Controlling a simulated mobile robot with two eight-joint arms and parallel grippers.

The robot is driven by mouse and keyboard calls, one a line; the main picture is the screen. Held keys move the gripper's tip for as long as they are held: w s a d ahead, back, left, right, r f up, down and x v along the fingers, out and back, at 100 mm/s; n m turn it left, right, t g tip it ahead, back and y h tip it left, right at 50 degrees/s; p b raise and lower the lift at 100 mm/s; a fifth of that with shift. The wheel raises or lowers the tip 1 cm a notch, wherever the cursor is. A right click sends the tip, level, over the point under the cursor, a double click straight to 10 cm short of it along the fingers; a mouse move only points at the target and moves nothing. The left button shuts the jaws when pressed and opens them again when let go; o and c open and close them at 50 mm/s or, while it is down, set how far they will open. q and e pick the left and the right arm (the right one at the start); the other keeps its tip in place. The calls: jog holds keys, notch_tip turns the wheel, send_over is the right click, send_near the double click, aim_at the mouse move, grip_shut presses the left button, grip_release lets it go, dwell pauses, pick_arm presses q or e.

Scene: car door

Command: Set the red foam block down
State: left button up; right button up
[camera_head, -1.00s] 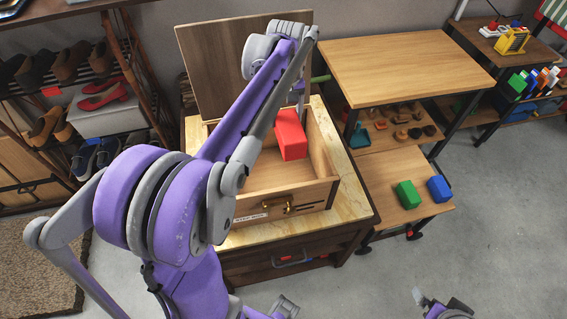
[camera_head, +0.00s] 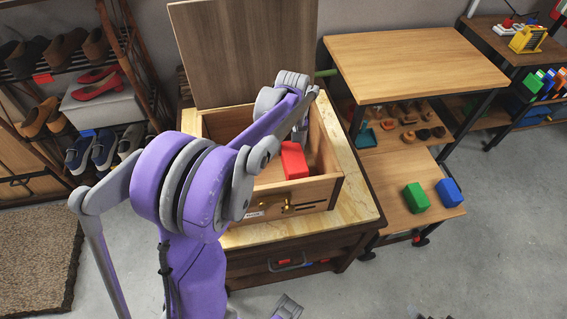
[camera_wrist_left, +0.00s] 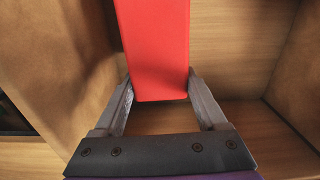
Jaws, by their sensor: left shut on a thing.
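The red foam block (camera_head: 294,160) is inside the open wooden box (camera_head: 310,195), towards its right side. My left gripper (camera_head: 299,142) reaches down into the box and is shut on the block. In the left wrist view, the fingers (camera_wrist_left: 160,82) lie along both sides of the red block (camera_wrist_left: 155,45). I cannot tell whether the block's underside touches the box floor. My left arm hides the left part of the box.
The box's lid (camera_head: 235,55) stands open at the back. The box rests on a light-topped cabinet (camera_head: 362,205). To the right, a low shelf holds a green block (camera_head: 416,198) and a blue block (camera_head: 449,192), below a bare wooden tabletop (camera_head: 415,65). Shoe racks stand at left.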

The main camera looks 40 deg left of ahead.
aim_at(290, 157)
pick_arm(q)
jog(key=shift+w+f, duration=0.1)
jog(key=shift+f, duration=2.7)
jog(key=shift+f+b, duration=0.2)
jog(key=shift+b, duration=0.15)
jog(key=o, duration=1.4)
jog(key=shift+r, duration=0.1)
jog(key=shift+r, duration=0.25)
notch_tip(290, 157, up, 12)
jog(key=shift+f+p, duration=0.1)
jog(key=shift+p, duration=0.6)
